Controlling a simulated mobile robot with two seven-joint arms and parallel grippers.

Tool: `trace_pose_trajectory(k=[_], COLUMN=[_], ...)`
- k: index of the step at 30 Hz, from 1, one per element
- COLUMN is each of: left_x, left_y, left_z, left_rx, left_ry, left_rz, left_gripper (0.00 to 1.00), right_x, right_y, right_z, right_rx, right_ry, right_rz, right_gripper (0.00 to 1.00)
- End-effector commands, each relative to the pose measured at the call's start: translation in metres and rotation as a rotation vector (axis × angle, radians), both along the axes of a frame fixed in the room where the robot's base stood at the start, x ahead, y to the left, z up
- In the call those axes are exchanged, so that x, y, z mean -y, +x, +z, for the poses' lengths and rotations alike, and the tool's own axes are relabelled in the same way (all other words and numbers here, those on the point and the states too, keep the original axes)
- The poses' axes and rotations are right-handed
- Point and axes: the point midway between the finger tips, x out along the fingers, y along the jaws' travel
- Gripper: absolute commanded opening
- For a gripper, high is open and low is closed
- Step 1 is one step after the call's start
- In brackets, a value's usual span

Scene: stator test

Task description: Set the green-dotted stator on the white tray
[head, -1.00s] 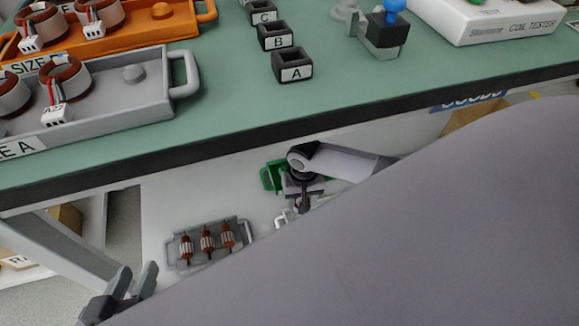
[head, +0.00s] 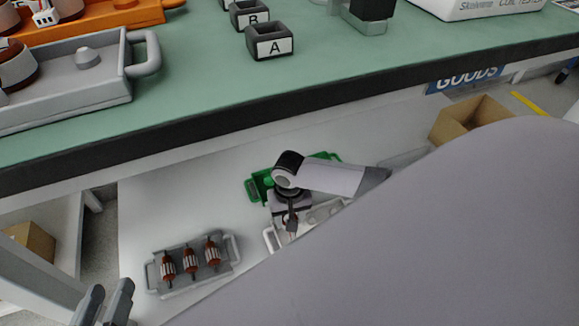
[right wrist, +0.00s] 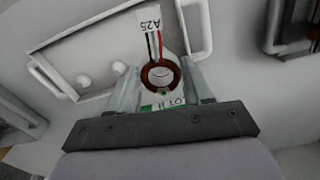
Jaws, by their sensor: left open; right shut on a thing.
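The stator (right wrist: 161,89) has a copper winding ring, a white tag marked A25, coloured wires and a green label at its base. My right gripper (right wrist: 160,82) is shut on it, one finger on each side. The white tray (right wrist: 101,58), with handles and round pegs, lies under and beyond the held stator; whether they touch I cannot tell. In the head view the white tray (head: 322,213) shows partly below my right gripper (head: 291,222), on the lower shelf. My left gripper (head: 104,305) is open and empty at the lower left.
A green tray (head: 258,188) lies behind the white tray. The green bench top (head: 190,85) overhangs the shelf. A cardboard box (head: 468,120) stands at right.

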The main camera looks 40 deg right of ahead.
Motion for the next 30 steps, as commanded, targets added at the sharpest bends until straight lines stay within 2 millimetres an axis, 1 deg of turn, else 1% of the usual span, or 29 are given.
trace_pose_trajectory(k=[11,30], left_x=[0.000,0.000], left_y=[0.000,0.000], left_z=[-0.001,-0.009], left_rx=[0.000,-0.002], left_ry=[0.000,0.000], left_rz=[0.000,0.000], left_gripper=[0.43,0.43], right_x=[0.000,-0.001], right_y=[0.000,0.000], right_z=[-0.001,-0.020], right_rx=[0.001,0.001], right_ry=[0.001,0.001], right_rz=[0.000,0.000], right_gripper=[0.15,0.15])
